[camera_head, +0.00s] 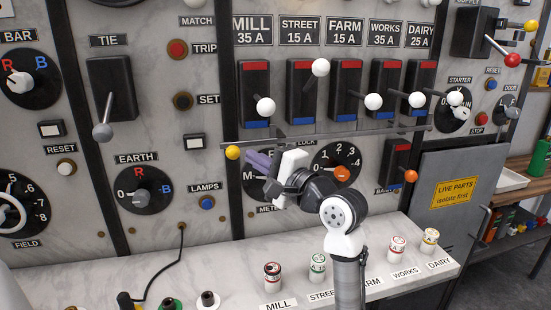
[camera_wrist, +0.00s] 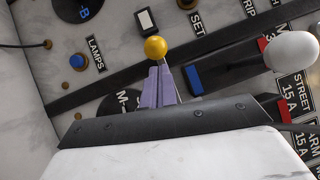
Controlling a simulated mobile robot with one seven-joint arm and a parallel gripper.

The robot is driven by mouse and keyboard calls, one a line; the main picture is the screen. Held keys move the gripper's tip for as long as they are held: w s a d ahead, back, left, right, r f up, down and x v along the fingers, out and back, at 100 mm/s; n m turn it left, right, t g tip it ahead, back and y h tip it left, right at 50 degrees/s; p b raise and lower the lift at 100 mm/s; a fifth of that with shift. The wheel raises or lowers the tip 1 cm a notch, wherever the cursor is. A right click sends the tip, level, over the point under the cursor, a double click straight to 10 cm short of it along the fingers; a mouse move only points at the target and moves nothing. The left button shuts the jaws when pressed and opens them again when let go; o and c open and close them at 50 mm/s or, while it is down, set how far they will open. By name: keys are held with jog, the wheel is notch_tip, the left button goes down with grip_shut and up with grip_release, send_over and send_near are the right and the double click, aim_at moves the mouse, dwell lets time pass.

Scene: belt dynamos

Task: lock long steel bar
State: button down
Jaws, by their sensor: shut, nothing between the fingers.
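The long steel bar (camera_head: 360,134) runs level across the panel below the row of switches. A yellow ball knob (camera_head: 232,152) sits near its left end, and a label ending in LOCK (camera_head: 306,143) is below the bar. My gripper (camera_head: 250,156) has purple fingers, shut and empty, just right of the yellow knob and below the bar. In the wrist view the yellow knob (camera_wrist: 155,47) appears just beyond the fingertips (camera_wrist: 160,70). I cannot tell whether they touch.
White-knobbed switches (camera_head: 265,105) stick out above the bar. A ledge (camera_head: 220,262) with several labelled plugs (camera_head: 272,272) lies below. The earth dial (camera_head: 145,190) is left.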

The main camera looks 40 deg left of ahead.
jog(key=shift+s+a, duration=0.2)
jog(key=shift+a, duration=0.05)
jog(key=s+a+p, duration=0.1)
jog(key=s+a, duration=0.2)
jog(key=shift+s+p, duration=0.25)
jog(key=shift+p, duration=0.1)
jog(key=shift+w+d, duration=0.1)
dwell(0.3)
